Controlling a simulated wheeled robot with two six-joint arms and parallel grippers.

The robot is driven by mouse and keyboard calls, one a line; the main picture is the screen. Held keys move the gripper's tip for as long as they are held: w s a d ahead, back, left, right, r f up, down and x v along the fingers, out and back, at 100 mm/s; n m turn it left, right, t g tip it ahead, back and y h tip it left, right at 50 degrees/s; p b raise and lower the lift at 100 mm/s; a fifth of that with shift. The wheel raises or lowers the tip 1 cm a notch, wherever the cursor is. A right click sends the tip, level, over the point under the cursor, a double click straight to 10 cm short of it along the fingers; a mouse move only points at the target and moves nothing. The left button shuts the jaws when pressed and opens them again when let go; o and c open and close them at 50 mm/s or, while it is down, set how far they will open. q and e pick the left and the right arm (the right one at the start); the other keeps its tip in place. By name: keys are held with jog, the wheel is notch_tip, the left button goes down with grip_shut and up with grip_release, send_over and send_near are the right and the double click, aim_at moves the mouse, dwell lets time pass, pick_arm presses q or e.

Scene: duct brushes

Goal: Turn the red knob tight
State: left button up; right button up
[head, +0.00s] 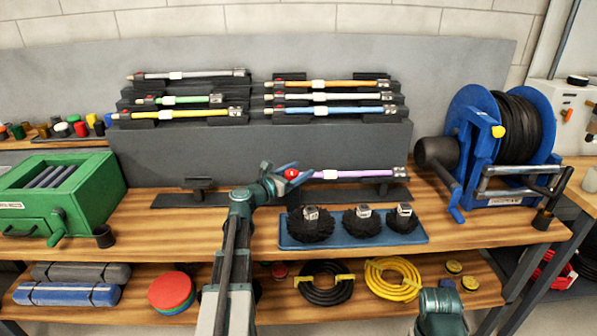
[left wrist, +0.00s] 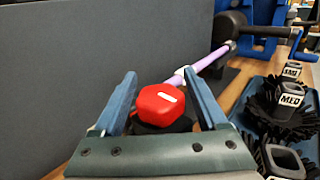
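The red knob (head: 291,174) sits on a black mount at the left end of a purple rod (head: 355,174), which lies on a low black stand. My left gripper (head: 284,181) is at the knob with its fingers apart. In the left wrist view the knob (left wrist: 160,103) is faceted, with a white mark on top, and lies between the two blue fingers (left wrist: 163,102). A gap shows on each side, so the gripper does not appear shut on it. Of my right arm only a teal link shows at the bottom right of the head view; its fingers are not visible.
A blue tray (head: 285,242) with several black brushes stands just right of my left arm. A black rack (head: 250,143) with several coloured rods stands behind. A blue hose reel (head: 470,120) is at right, a green box (head: 65,215) at left. An empty stand (head: 200,194) is left of the knob.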

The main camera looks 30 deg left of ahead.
pick_arm(q)
jog(key=shift+s, duration=0.15)
jog(key=v, duration=1.3)
jog(key=shift+s+a, duration=0.1)
jog(key=shift+s, duration=0.15)
jog(key=shift+s+f, duration=0.1)
